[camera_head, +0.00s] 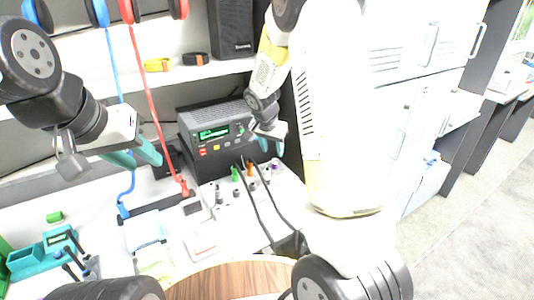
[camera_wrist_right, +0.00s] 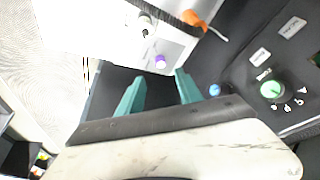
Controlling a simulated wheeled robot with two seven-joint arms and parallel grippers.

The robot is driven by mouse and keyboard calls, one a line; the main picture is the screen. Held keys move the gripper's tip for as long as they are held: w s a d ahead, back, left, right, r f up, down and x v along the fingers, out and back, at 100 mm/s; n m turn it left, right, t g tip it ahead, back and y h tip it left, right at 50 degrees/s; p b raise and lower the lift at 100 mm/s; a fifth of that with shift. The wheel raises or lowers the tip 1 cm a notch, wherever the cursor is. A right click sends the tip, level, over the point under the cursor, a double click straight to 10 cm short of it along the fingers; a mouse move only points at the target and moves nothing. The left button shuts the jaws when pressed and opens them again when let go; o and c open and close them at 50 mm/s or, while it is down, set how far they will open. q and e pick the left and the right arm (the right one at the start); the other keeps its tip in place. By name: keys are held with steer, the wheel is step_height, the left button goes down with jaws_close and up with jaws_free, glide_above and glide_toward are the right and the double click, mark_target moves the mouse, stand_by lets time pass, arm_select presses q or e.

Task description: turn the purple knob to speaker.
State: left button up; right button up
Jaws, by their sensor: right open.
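A small purple knob (camera_wrist_right: 160,62) shows in the right wrist view on a white surface, just beyond and between my right fingertips. In the head view my right gripper (camera_head: 270,146) is by the right side of the black console (camera_head: 215,136) with a green display. My left gripper (camera_head: 144,160) is open and empty, left of the console, with teal fingers pointing right and down.
A green knob (camera_wrist_right: 270,90) sits on the dark panel at right in the wrist view. An orange item (camera_wrist_right: 195,20) stands near the purple knob. Black cables (camera_head: 262,205) cross the white desk. A teal holder (camera_head: 40,255) stands at lower left; a wooden seat (camera_head: 230,278) is in front.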

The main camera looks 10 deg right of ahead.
mark_target(275, 164)
steer(key=x, duration=0.9)
steer(key=shift+w, duration=0.1)
steer(key=shift+c, duration=0.2)
jaws_close()
